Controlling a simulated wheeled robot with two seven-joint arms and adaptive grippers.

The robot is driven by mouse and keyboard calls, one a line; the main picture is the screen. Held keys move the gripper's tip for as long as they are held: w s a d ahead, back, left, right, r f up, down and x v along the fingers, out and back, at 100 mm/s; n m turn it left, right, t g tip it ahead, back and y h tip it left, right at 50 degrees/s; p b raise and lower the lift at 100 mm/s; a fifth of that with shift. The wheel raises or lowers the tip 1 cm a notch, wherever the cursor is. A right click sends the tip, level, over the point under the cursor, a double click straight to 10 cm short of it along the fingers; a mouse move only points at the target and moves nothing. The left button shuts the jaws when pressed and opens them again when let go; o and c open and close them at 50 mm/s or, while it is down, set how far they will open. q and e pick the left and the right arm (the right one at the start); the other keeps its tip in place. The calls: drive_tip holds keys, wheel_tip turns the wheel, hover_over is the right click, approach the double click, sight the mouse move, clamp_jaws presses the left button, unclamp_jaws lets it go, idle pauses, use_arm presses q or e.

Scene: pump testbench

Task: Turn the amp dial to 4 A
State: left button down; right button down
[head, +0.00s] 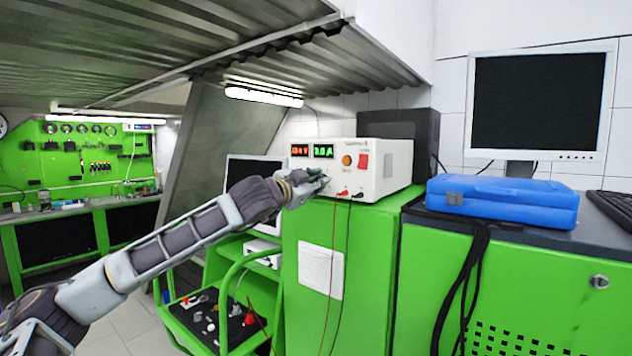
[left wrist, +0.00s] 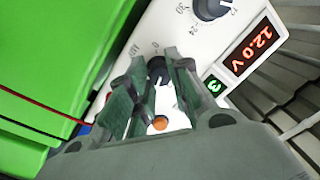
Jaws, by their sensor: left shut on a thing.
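The white power supply (head: 383,165) stands on a green cabinet, with a red voltage display (head: 300,150) and a green amp display (head: 323,151). The green display seems to begin with 3; the digit after it is too small to read surely. The left wrist view shows the red display (left wrist: 250,46) at 12.0 V and only part of the green one (left wrist: 215,85). My left gripper (head: 318,180) is at the panel's lower left. In the left wrist view its fingers (left wrist: 160,76) are shut on the dark amp dial (left wrist: 158,68). In the head view the gripper hides the dial.
A second dark dial (left wrist: 210,8) sits beside the voltage display. An orange button (head: 347,160) and red switch (head: 363,161) are on the panel's right. Red and black leads (head: 348,215) hang below. A blue case (head: 503,200) and monitor (head: 540,102) stand to the right.

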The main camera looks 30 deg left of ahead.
use_arm(q)
drive_tip(key=shift+f+m, duration=0.3)
drive_tip(key=shift+m, duration=0.4)
drive_tip(key=shift+d, duration=0.1)
drive_tip(key=c, duration=1.6)
unclamp_jaws()
drive_tip(key=shift+c, duration=0.2)
drive_tip(key=o, duration=0.4)
drive_tip(key=shift+r, duration=0.15)
drive_tip(key=shift+s, duration=0.15)
drive_tip(key=shift+s+a+f, duration=0.15)
drive_tip(key=shift+s, duration=2.75)
drive_tip(key=shift+s+a+f, duration=0.1)
drive_tip(key=shift+s, duration=2.8)
